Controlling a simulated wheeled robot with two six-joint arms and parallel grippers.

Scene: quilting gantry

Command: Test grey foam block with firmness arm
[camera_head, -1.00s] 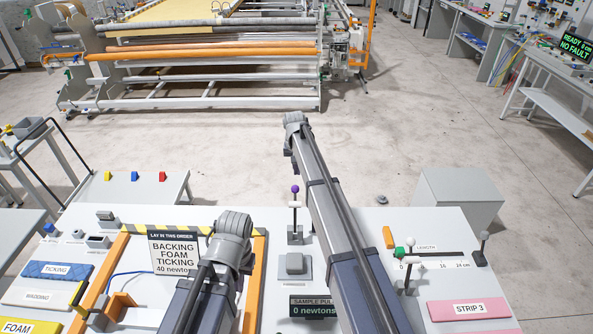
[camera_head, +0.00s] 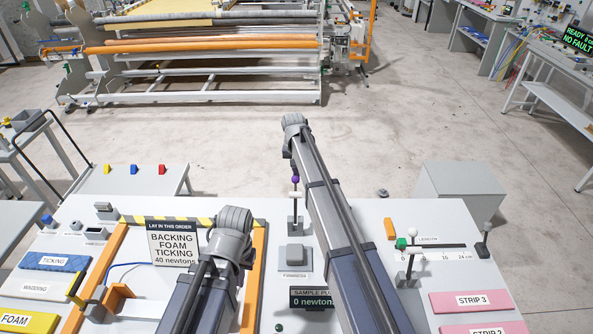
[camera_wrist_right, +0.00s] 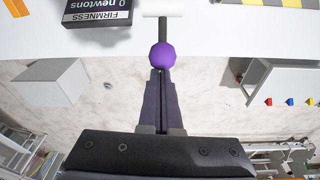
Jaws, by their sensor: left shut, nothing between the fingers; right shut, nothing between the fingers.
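A small grey block (camera_head: 295,253) sits on a square plate on the white table, with a label at its front edge. Behind it stands an upright lever with a purple knob (camera_head: 296,180) and a white crossbar, which looks like the firmness arm. In the right wrist view, the purple knob (camera_wrist_right: 162,56) lies just beyond the tips of my shut right gripper (camera_wrist_right: 160,75); I cannot tell whether they touch. The firmness display (camera_wrist_right: 98,10) reads 0 newtons. In the head view my right arm hides its gripper. My left gripper's fingers are hidden behind its arm.
An orange frame (camera_head: 258,285) and a lay-order sign (camera_head: 172,243) stand left of the block. A sample pull display (camera_head: 312,298) is in front of it. A length gauge (camera_head: 440,246) and pink strips (camera_head: 470,301) lie right. Open floor lies behind the table.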

